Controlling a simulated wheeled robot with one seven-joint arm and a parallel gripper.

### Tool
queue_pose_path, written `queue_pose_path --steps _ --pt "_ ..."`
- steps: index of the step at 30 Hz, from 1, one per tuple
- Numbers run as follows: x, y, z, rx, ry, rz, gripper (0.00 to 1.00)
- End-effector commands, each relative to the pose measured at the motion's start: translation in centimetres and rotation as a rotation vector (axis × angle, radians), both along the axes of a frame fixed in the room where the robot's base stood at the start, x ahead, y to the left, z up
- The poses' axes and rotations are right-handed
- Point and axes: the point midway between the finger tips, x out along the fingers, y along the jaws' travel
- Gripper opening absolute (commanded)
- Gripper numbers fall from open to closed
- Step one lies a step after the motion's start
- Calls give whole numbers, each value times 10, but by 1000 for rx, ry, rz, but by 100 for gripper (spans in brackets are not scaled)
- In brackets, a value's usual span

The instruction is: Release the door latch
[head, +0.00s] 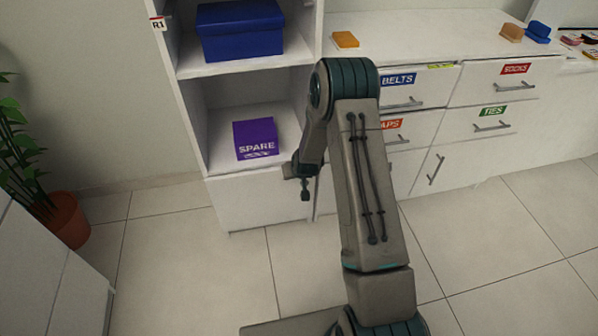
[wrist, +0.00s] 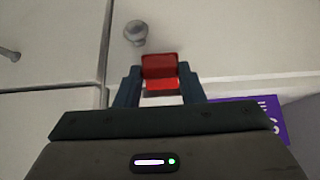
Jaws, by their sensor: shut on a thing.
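My gripper (wrist: 160,82) shows in the wrist view with its two dark blue fingers on either side of a small red latch (wrist: 160,66). The fingers are shut on this red piece, which lies against a pale door (wrist: 215,40). A round grey knob (wrist: 135,33) sits on that door, just beyond the latch. In the head view my gripper is at the right end of the low white door (head: 262,198) under the open shelves, partly hidden by my arm. The latch cannot be made out there. The door looks shut.
A purple SPARE box (head: 255,139) stands on the shelf just above the door; its edge shows in the wrist view (wrist: 262,112). A blue box (head: 240,30) is on the shelf above. Labelled drawers (head: 500,95) stand to the right. The tiled floor in front is clear.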

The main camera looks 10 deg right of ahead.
Motion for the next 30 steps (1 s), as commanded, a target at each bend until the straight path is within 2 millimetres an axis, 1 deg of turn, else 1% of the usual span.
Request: queue_pose_path --steps 10,11,12,13,23,26,30 --pt "-1 -1 -1 1 6 -1 13" --pt "-1 -1 -1 1 5 -1 38" --pt "-1 -1 -1 1 5 -1 49" --pt "-1 0 -1 1 5 -1 57" --pt "-1 0 2 0 3 0 57" --pt "-5 0 10 0 1 0 57" --pt "-19 0 31 0 1 0 57"
